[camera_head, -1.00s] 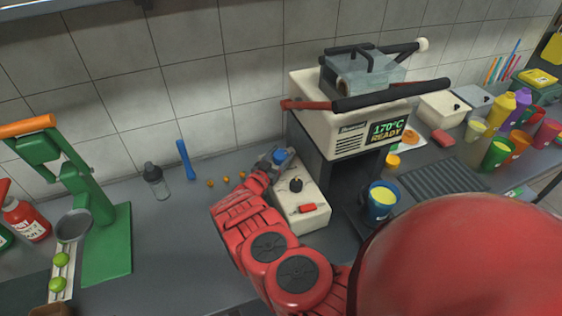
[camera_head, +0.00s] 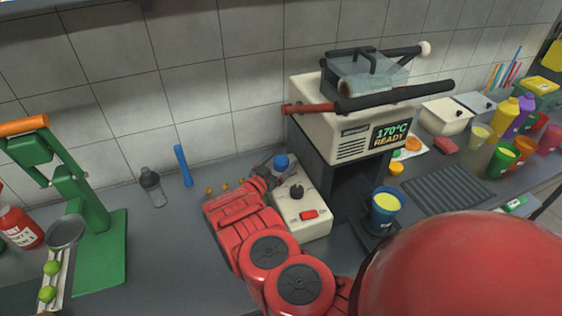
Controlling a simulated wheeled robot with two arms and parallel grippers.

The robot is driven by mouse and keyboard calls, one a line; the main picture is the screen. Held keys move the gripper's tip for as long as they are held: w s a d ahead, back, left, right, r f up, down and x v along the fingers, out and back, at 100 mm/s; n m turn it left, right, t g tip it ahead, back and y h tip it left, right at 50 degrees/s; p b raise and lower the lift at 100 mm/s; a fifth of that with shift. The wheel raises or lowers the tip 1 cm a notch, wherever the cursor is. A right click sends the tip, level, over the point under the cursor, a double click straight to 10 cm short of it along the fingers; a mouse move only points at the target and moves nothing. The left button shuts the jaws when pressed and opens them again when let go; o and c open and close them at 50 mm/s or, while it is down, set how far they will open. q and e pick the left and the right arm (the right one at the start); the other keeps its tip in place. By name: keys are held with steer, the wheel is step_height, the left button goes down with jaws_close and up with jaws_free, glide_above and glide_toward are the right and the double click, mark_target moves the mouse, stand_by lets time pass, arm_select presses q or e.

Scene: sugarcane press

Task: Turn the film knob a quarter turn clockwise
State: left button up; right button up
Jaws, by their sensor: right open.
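On the cream sealer behind, a dark rod ends in a pale round knob (camera_head: 425,47). No label shows which is the film knob. My right gripper (camera_head: 274,177) is open, at the box's far left corner, just left of the black knob and in front of the blue cap. Contact cannot be told; the fingertips are small and partly hidden. My left gripper is not in view.
The sealer (camera_head: 352,130) reads 170°C READY, with a dark red-ended handle across its front. A blue cup (camera_head: 384,213) of yellow drink stands right of the box.

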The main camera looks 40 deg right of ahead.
steer(key=shift+s+a, duration=0.1)
steer(key=shift+a, duration=0.15)
steer(key=v, duration=1.7)
steer(key=shift+p, duration=0.4)
